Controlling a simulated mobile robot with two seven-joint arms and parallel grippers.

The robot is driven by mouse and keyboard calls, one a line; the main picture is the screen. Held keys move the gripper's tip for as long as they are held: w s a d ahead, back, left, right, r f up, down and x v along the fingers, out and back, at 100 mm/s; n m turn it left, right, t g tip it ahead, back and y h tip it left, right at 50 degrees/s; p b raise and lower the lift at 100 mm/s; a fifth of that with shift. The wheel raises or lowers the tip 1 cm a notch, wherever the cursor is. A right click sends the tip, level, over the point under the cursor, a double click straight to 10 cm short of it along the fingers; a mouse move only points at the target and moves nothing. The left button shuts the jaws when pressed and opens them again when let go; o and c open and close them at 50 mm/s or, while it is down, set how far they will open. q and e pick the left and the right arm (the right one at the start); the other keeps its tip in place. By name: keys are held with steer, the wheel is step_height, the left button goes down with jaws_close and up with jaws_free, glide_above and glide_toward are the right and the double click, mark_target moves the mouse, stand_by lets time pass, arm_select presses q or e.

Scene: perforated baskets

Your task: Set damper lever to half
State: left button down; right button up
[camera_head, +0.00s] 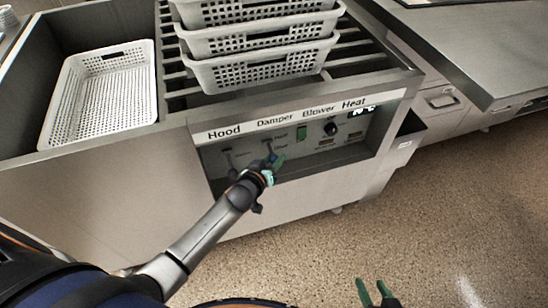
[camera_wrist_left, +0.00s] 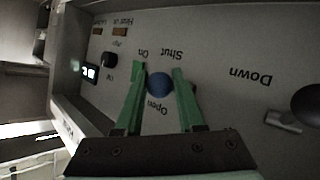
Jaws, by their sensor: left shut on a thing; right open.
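The damper lever has a blue round knob (camera_wrist_left: 159,87), seen between the green fingers of my left gripper (camera_wrist_left: 158,74). The words "Open" and "Shut" are printed on either side of the knob in the left wrist view. My left gripper (camera_head: 275,161) is at the control panel (camera_head: 345,150) under the "Damper" label and is shut on the lever knob. The arm and fingers hide much of the lever in the head view. My right gripper (camera_head: 376,292) is open and empty at the bottom of the head view, over the floor.
The hood lever (camera_wrist_left: 305,105) is beside the damper lever, near the word "Down". A black heat dial (camera_head: 330,129) and a green blower switch (camera_head: 301,132) are to the right. Stacked white baskets (camera_head: 262,68) and another white basket (camera_head: 103,92) are above. The panel is recessed.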

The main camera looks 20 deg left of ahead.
arm_select(q)
steer(key=shift+w+a+r, duration=0.1)
steer(key=shift+w+r, duration=0.15)
steer(key=shift+r, duration=0.2)
steer(key=c, duration=0.8)
jaws_free()
steer(key=shift+o, duration=1.4)
steer(key=shift+s+f, duration=0.1)
steer(key=shift+f, duration=0.15)
steer(key=shift+s, duration=0.1)
steer(key=p+v, duration=0.3)
steer(key=v, duration=0.9)
steer(key=shift+s, duration=0.2)
